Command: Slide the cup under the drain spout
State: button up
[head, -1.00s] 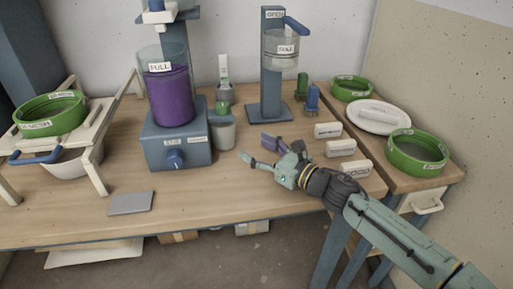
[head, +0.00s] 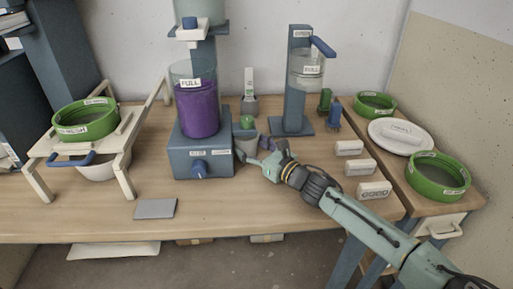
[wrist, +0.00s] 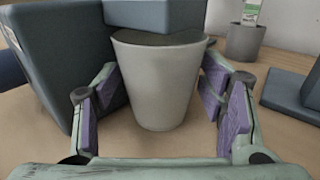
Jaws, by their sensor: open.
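The grey tapered cup (wrist: 158,85) stands upright on the table, centred in the wrist view. It also shows in the head view (head: 246,148), beside the blue-grey machine base. A blue-grey block (wrist: 155,14), which looks like the drain spout, covers the far part of the cup's rim in the wrist view. A green knob (head: 247,121) sits above it in the head view. My gripper (head: 260,151) is open, with its purple-padded fingers (wrist: 160,112) on either side of the cup. I cannot tell whether the right pad touches it.
The machine base (head: 202,154) stands close left of the cup and bears a purple-filled container (head: 198,112). A second dispenser stand (head: 293,126) is behind right. Several white labelled blocks (head: 360,168) lie to the right. The table in front is mostly clear, with a grey plate (head: 155,209).

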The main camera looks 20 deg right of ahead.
jog(key=shift+c, duration=0.4)
jog(key=c, duration=0.7)
jog(key=o, duration=1.2)
jog(key=shift+c, duration=0.2)
jog(key=shift+s, duration=0.1)
jog(key=v, duration=1.2)
